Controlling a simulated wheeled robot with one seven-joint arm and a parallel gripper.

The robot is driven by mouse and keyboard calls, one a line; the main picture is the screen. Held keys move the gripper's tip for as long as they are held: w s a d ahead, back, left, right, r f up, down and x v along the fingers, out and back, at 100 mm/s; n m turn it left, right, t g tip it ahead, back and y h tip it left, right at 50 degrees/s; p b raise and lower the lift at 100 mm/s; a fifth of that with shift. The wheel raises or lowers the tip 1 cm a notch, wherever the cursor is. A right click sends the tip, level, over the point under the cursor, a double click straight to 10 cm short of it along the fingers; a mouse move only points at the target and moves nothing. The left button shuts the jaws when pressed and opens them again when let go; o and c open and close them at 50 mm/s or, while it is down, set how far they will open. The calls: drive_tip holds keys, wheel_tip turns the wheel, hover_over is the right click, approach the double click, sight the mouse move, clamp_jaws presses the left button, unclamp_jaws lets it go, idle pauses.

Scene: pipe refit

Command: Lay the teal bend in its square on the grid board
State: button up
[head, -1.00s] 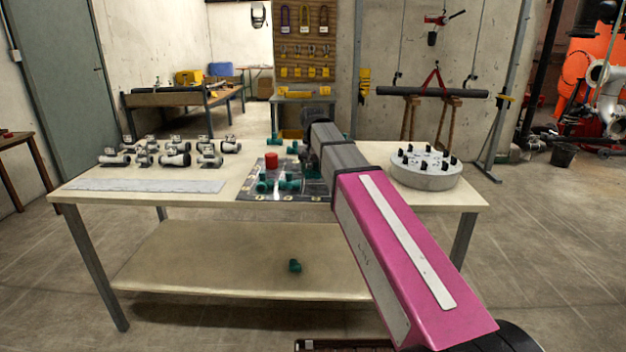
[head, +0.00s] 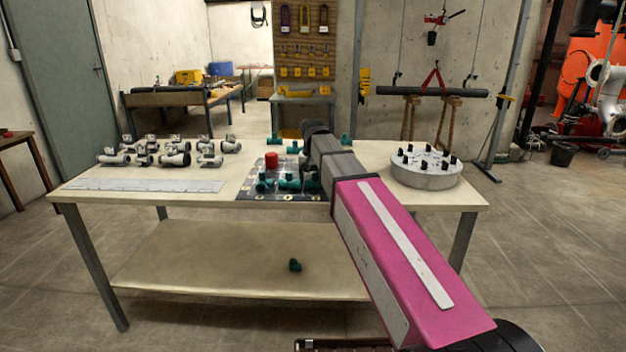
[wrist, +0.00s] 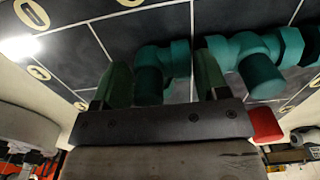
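My gripper (wrist: 164,78) points down at the board, and a teal bend (wrist: 152,72) sits between its fingertips. The bend fills the gap and appears held by both fingers, close to the dark board surface. In the head view a teal fitting (head: 311,181) shows beside my arm, low over the board. The grid board (head: 258,196) is dark with pale lines and yellow labels; it also shows in the wrist view (wrist: 78,55). Another teal fitting (wrist: 258,58) lies just right of the fingers. My fingertips are hidden in the head view.
A red cylinder (head: 271,160) stands at the board's back left. More teal fittings (head: 290,181) lie on the board's front. White fittings (head: 176,155) stand left on the table, and a round grey holder (head: 427,170) stands right. A teal piece (head: 295,265) lies on the lower shelf.

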wheel_tip(320, 180, up, 12)
drive_tip(key=shift+r, duration=0.15)
idle(0.5)
